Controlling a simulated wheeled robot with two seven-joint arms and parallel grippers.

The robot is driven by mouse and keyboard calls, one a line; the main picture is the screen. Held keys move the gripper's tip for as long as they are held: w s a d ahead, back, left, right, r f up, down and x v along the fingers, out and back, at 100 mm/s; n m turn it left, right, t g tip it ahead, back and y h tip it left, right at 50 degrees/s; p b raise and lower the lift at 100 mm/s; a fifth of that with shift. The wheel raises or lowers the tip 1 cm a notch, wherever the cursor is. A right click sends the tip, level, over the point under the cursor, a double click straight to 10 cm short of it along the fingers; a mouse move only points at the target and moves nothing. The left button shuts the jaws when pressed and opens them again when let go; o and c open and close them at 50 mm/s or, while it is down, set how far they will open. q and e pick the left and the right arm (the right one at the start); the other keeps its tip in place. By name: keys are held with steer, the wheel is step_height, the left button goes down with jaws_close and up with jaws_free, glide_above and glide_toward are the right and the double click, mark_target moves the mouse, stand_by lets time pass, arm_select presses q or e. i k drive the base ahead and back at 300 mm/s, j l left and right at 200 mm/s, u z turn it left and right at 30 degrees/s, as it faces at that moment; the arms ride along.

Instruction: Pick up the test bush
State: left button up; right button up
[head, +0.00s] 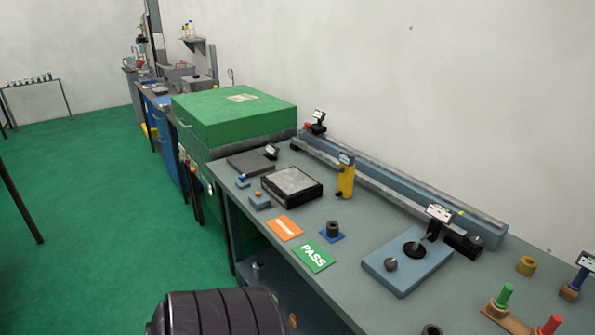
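Several small ring-shaped parts stand on the grey bench, and I cannot tell for certain which is the test bush. A dark hollow cylinder (333,229) stands upright on a small blue pad, beside the green PASS card (314,257). A brass-coloured ring (526,265) sits at the right of the bench. Another dark ring (431,330) is cut by the bottom edge of the head view. Neither of my grippers shows in this view.
A blue plate fixture (407,262) with dark knobs and a long blue rail (400,185) lie toward the wall. A black-sided surface block (292,186), a yellow post (346,178), an orange card (284,228), and red and green handled gauges (505,297) stand around. Bare bench lies between them.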

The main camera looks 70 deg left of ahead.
mark_target(332, 226)
steer(key=u, duration=1.9)
steer(key=j+z, duration=0.15)
steer(key=j, duration=0.3)
steer(key=i+j+z, duration=0.15)
steer(key=j, duration=0.3)
